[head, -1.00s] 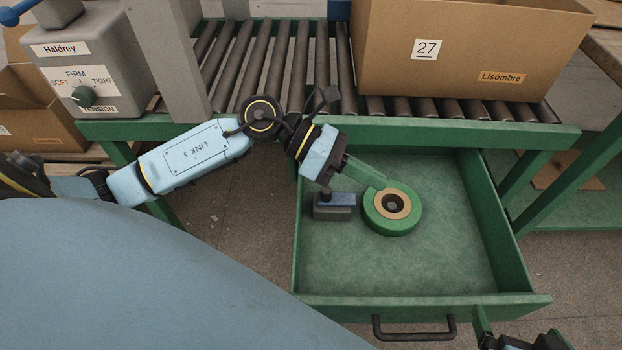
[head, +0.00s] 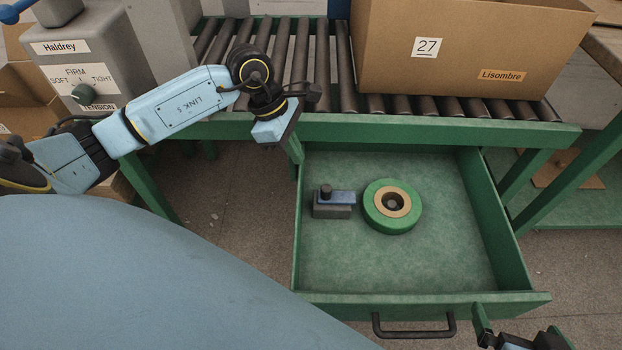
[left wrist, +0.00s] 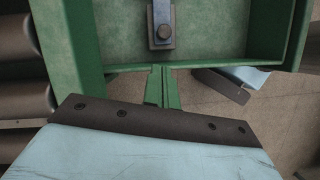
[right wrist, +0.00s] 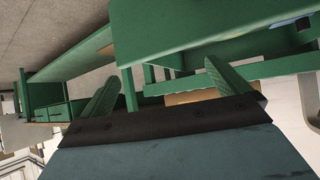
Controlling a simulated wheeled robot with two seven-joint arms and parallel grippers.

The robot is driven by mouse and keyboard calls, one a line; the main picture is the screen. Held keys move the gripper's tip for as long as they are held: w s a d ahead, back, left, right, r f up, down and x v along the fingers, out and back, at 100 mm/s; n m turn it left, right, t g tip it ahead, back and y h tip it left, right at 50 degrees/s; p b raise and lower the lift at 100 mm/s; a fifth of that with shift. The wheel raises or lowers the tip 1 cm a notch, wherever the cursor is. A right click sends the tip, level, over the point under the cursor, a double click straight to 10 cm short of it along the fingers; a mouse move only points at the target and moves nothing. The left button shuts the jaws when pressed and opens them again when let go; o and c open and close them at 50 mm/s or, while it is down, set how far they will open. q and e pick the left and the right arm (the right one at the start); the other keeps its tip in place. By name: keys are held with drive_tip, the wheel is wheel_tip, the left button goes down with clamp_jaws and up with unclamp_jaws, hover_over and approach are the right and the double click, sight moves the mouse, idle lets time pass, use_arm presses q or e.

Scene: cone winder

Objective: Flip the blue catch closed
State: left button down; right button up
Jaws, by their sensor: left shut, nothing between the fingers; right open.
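A small dark block carries a flat blue catch (head: 341,198) with a round dark knob at its left. It sits inside the open green drawer (head: 420,270), left of a green ring. The catch lies flat along the block, its right end close to the ring. In the left wrist view the catch (left wrist: 161,14) is partly cut off by the top edge. My left gripper (left wrist: 162,84) is shut and empty, just outside the drawer's left wall, behind and left of the catch. My right gripper (right wrist: 164,82) is open and empty, by the drawer's front right corner.
The green ring (head: 374,214) has a tan centre. A roller conveyor (head: 270,60) and a cardboard box (head: 460,50) marked 27 stand above and behind the drawer. A grey tension unit (head: 95,60) stands at the left.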

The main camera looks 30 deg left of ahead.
sight(319, 194)
use_arm(q)
drive_tip(key=b+x, duration=0.3)
drive_tip(key=x, duration=0.5)
drive_tip(key=shift+f, duration=0.15)
drive_tip(key=shift+w+d+f, duration=0.1)
drive_tip(key=shift+d+f, duration=0.1)
drive_tip(key=shift+f, duration=0.2)
use_arm(e)
drive_tip(key=w+a+r+t+y, duration=0.1)
drive_tip(key=w+a+r+t, duration=0.1)
drive_tip(key=r+t, duration=0.2)
drive_tip(key=w+a+r+t+y, duration=0.1)
drive_tip(key=r+t, duration=0.3)
drive_tip(key=r, duration=0.4)
drive_tip(key=shift+w+a+r+n+t+y, duration=0.3)
drive_tip(key=shift+w+a+t+y, duration=0.1)
drive_tip(key=shift+w+y, duration=0.2)
drive_tip(key=shift+d+f, duration=0.1)
